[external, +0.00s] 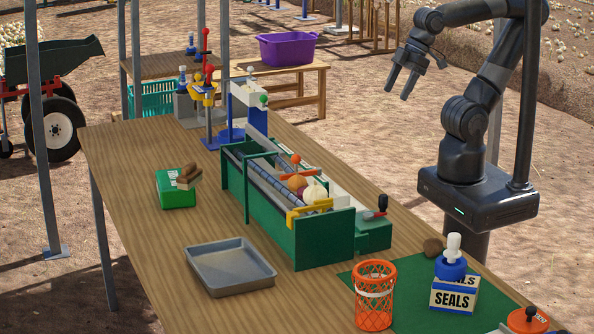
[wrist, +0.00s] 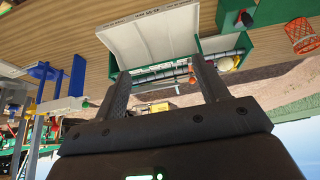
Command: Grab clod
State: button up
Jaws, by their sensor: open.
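My gripper (external: 397,92) is open and empty, high above the ground beyond the table's right edge, well apart from the lump. In the wrist view, my gripper (wrist: 162,75) shows its two fingers spread with nothing held between them.
The green conveyor (external: 323,238) with onions stands mid-table. A grey tray (external: 230,267) and a green box with brown pieces (external: 176,194) lie left. Bare wood surrounds them.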

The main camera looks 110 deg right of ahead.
jog(key=n+g, duration=0.6)
jog(key=n, duration=0.5)
send_over(434, 241)
notch_tip(434, 241, down, 17)
jog(key=f, duration=0.5)
jog(key=shift+s+a+f, duration=0.15)
jog(key=shift+a+f, duration=0.15)
jog(key=shift+f, duration=0.05)
jog(key=shift+d+f, duration=0.2)
jog(key=shift+f, duration=1.3)
jog(key=shift+d+f, duration=0.15)
jog(key=shift+f, duration=1.3)
jog(key=shift+c, duration=0.2)
jog(key=c, duration=1.1)
